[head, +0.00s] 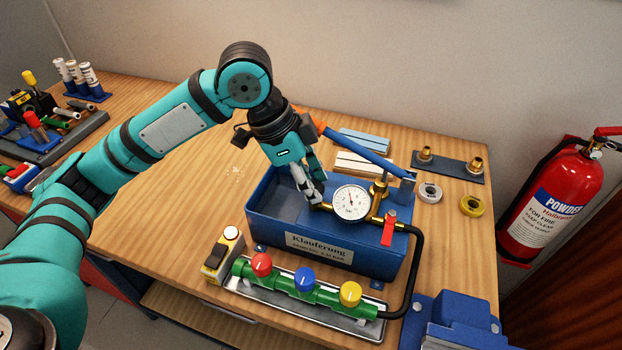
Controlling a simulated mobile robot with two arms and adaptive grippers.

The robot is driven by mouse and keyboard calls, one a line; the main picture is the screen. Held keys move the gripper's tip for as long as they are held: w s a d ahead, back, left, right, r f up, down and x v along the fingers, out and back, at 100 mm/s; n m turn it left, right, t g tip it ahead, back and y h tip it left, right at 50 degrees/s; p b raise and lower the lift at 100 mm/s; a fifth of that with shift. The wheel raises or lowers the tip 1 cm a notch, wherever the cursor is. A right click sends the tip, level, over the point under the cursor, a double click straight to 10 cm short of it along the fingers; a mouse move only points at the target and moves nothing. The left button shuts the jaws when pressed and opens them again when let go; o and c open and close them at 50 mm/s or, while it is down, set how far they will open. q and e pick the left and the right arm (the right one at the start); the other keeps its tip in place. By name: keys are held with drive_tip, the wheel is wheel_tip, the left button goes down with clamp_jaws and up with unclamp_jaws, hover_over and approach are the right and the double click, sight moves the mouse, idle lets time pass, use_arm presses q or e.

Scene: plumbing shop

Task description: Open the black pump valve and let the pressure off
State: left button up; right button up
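The blue test pump (390,255) stands on the bench, with a pressure gauge (351,203) on its brass pipework. The gauge's needle is too small to read surely. My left gripper (314,194) points down over the pump's open tank, just left of the gauge. Its fingertips are at the left end of the brass pipe (323,206). No black valve knob shows clearly there; the fingers cover that spot. I cannot tell whether they are closed on something. A red lever (389,228) sits on the pump's right side. My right gripper is out of view.
A black hose (415,270) runs from the pump to a green manifold (327,287) with red, blue and yellow knobs in front. The pump's blue handle (365,152) with its orange grip lies behind my gripper. Tape rolls (471,205) lie at right.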

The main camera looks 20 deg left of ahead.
use_arm(q)
clamp_jaws()
drive_tip(key=shift+r+p, duration=0.15)
drive_tip(key=shift+p, duration=0.3)
drive_tip(key=n+t+y+p, duration=0.1)
drive_tip(key=n+p, duration=0.3)
drive_tip(key=p, duration=0.2)
drive_tip(key=n+t+y+p, duration=0.1)
drive_tip(key=n+p, duration=0.4)
drive_tip(key=p, duration=0.2)
drive_tip(key=n+y+p, duration=0.2)
drive_tip(key=n+p, duration=0.2)
drive_tip(key=p, duration=0.3)
drive_tip(key=shift+s+d+r+t, duration=0.1)
drive_tip(key=shift+s+d+t, duration=0.2)
drive_tip(key=shift+d+t, duration=0.1)
drive_tip(key=shift+w+n+y+p, duration=0.1)
drive_tip(key=shift+n+y+p, duration=0.3)
drive_tip(key=shift+n+p, duration=0.75)
drive_tip(key=shift+f+n, duration=0.2)
drive_tip(key=shift+n, duration=0.25)
drive_tip(key=o, duration=0.8)
unclamp_jaws()
